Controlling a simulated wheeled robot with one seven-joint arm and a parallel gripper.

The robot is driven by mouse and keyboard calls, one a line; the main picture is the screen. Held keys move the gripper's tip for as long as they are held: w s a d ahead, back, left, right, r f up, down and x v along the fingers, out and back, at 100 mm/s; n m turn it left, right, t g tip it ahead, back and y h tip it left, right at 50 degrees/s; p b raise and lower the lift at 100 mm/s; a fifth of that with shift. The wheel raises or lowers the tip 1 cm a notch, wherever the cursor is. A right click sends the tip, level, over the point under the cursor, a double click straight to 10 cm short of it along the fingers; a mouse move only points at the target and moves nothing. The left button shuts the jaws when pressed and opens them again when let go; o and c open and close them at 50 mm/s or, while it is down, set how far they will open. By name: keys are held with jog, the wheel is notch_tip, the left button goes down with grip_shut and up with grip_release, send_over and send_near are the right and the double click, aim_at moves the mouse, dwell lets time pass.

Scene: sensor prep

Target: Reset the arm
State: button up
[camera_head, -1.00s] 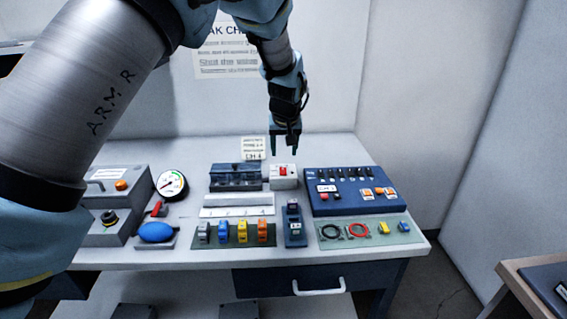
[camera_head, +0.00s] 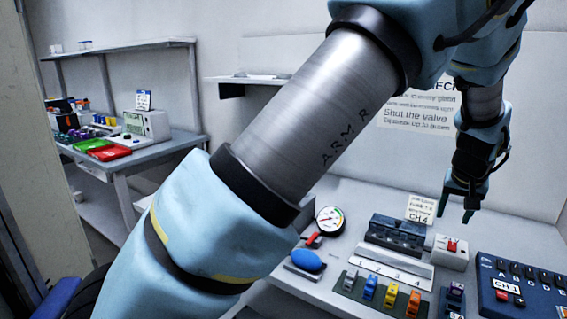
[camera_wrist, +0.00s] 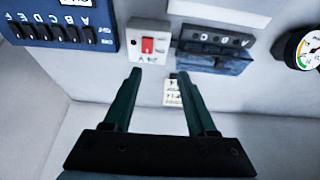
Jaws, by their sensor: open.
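My gripper (camera_head: 455,208) hangs from my arm above the back of the white workbench (camera_head: 345,200), at the right of the head view. Its two fingers are apart with nothing between them. In the wrist view my gripper (camera_wrist: 155,85) also shows its two dark green fingers open and empty. The white box (camera_head: 452,250) is just below and beside the fingers in the head view; I see no contact.
A dark fuse block (camera_head: 395,232), a dial gauge (camera_head: 329,219), a blue bulb (camera_head: 306,260), coloured fuses (camera_head: 391,294) and a blue switch panel (camera_head: 520,285) crowd the bench. At left, another bench holds a red tray (camera_head: 109,153) and a green tray (camera_head: 90,144).

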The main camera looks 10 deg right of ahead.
jog(key=w+a+r+n+g+y, duration=0.15)
jog(key=w+a, duration=0.35)
jog(key=a, duration=1.1)
jog(key=w+a+f+n+y, duration=0.15)
jog(key=w+a, duration=0.35)
jog(key=a, duration=1.1)
jog(key=s+a+n, duration=0.1)
jog(key=s+a, duration=0.4)
jog(key=a, duration=0.6)
jog(key=s+a+n, duration=0.2)
jog(key=s+a, duration=0.3)
jog(key=a, duration=0.6)
jog(key=shift+s+r+g, duration=0.15)
jog(key=shift+g, duration=0.2)
jog(key=shift+a, duration=0.1)
